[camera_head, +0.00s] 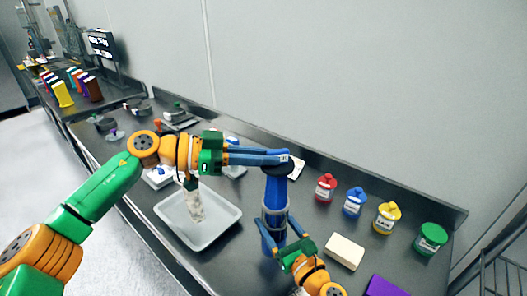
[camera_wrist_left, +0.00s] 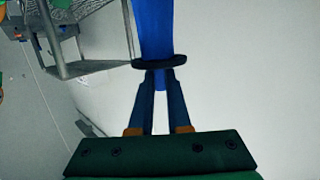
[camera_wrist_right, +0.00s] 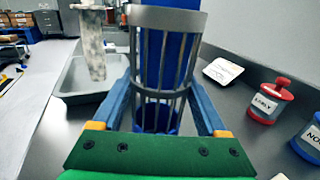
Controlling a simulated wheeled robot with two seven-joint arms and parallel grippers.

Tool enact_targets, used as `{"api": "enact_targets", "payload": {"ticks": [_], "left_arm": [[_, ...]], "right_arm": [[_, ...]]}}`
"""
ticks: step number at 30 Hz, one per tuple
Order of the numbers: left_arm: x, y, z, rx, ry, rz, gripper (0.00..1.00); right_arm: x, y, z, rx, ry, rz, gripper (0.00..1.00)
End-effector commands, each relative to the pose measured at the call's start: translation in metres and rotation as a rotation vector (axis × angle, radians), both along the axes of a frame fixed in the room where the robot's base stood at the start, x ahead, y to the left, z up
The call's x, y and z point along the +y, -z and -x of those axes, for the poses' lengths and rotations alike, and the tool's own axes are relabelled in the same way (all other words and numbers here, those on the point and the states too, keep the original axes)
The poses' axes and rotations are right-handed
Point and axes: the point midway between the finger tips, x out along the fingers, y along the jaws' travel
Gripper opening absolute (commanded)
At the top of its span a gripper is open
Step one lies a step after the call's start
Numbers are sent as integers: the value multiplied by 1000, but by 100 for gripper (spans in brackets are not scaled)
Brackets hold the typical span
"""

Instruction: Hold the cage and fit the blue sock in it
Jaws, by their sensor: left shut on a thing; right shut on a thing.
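The blue sock (camera_head: 276,188) hangs upright, its dark collar ring (camera_wrist_left: 178,61) at my left gripper (camera_head: 286,157). The left gripper's fingers are shut on the collar in the left wrist view (camera_wrist_left: 160,72). The grey cage (camera_wrist_right: 168,18) is upright, with thin bars between rings. My right gripper (camera_head: 282,234) is shut around its sides, and its fingers flank the bars in the right wrist view (camera_wrist_right: 163,100). Blue cloth shows above the cage and behind its bars. How deep the sock sits is hard to tell.
A pale tray (camera_head: 228,222) stands left of the cage, with a speckled tube (camera_head: 195,205) over it. Red (camera_head: 326,188), blue (camera_head: 354,202), yellow (camera_head: 386,218) and green-lidded (camera_head: 430,238) jars line the right. A cream block (camera_head: 344,251) lies nearer, beside a purple item (camera_head: 386,286).

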Motion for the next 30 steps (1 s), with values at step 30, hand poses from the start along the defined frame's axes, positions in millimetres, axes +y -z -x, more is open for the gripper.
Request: {"api": "enact_targets", "payload": {"ticks": [30], "left_arm": [[0,33,0,0,0,0,0]], "right_arm": [[0,0,0,0,0,0,13]]}}
